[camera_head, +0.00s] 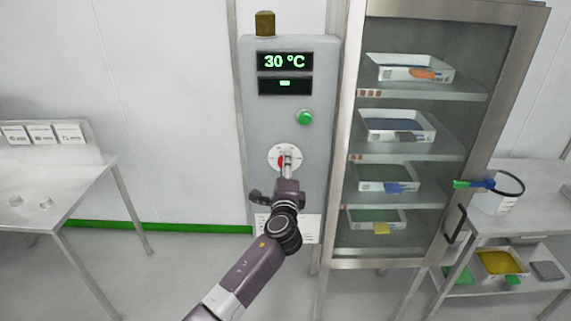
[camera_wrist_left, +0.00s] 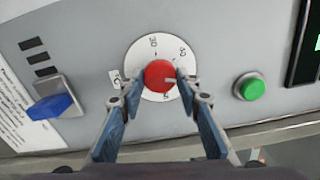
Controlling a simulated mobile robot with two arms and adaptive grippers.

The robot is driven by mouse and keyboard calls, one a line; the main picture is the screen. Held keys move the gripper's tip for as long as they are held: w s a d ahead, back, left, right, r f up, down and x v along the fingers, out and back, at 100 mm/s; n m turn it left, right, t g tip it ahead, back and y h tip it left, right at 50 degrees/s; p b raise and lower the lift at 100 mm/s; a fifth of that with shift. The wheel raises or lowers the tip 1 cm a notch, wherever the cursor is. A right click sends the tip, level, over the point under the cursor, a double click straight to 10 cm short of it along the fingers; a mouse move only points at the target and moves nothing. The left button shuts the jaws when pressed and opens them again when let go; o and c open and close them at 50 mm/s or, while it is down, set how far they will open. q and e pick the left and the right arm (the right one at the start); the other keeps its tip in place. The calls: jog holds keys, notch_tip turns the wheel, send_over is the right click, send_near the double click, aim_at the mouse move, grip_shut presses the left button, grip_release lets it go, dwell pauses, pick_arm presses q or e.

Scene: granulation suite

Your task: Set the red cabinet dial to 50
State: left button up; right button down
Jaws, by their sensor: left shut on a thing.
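The red dial (camera_wrist_left: 159,74) sits on a round white scale plate (camera_wrist_left: 141,60) with printed numbers, one of which looks like 30. A pale mark on the dial points toward the right finger in the left wrist view. My left gripper (camera_wrist_left: 160,83) is shut on the dial, one finger at each side. It also shows in the head view (camera_head: 287,161), in front of the grey cabinet (camera_head: 256,125). The upper display (camera_head: 285,62) reads 30 °C. My right gripper is not in view.
A green button (camera_head: 305,117) is above right of the dial. A blue lever (camera_wrist_left: 52,107) is on the panel too. A glass-door rack (camera_head: 345,215) with several trays stands close right. Steel tables stand left (camera_head: 60,190) and right (camera_head: 530,225).

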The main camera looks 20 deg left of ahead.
pick_arm(q)
jog(key=shift+f+m+p, duration=0.1)
jog(key=shift+m+p, duration=0.25)
jog(key=shift+m, duration=0.75)
jog(key=o, duration=1.2)
jog(key=shift+c, duration=0.2)
jog(key=v, duration=1.2)
